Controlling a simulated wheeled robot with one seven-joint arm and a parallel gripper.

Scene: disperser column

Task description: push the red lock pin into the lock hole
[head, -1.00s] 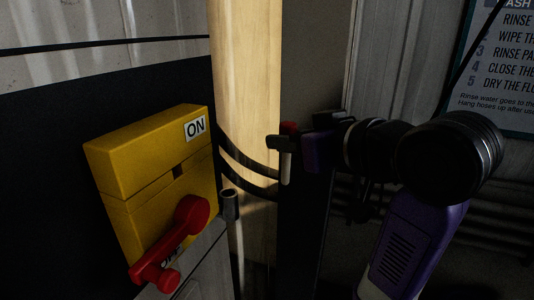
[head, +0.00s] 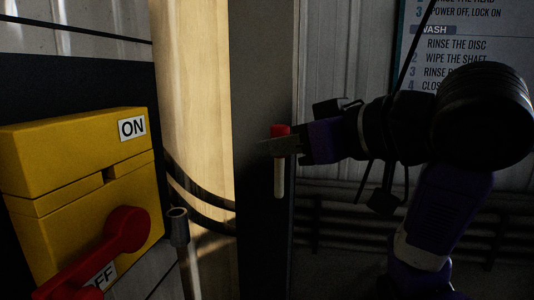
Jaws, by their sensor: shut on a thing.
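The red lock pin (head: 280,132) has a red head and a pale shank (head: 279,180) that hangs straight down. My gripper (head: 278,145) is shut on the pin just under its red head and holds it in the air, right of the yellow switch box. The yellow switch box (head: 75,145) is at the left, with an ON label above and a partly covered OFF label below. Its red handle (head: 125,230) points down and left. A small dark notch (head: 110,177) shows on the box front. I cannot tell whether this notch is the lock hole.
A grey tube-like holder (head: 178,226) stands just right of the box. Dark cables (head: 205,220) curve in front of a pale lit column (head: 195,70). A dark post (head: 262,90) is behind the pin. A sign (head: 465,45) hangs at the upper right.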

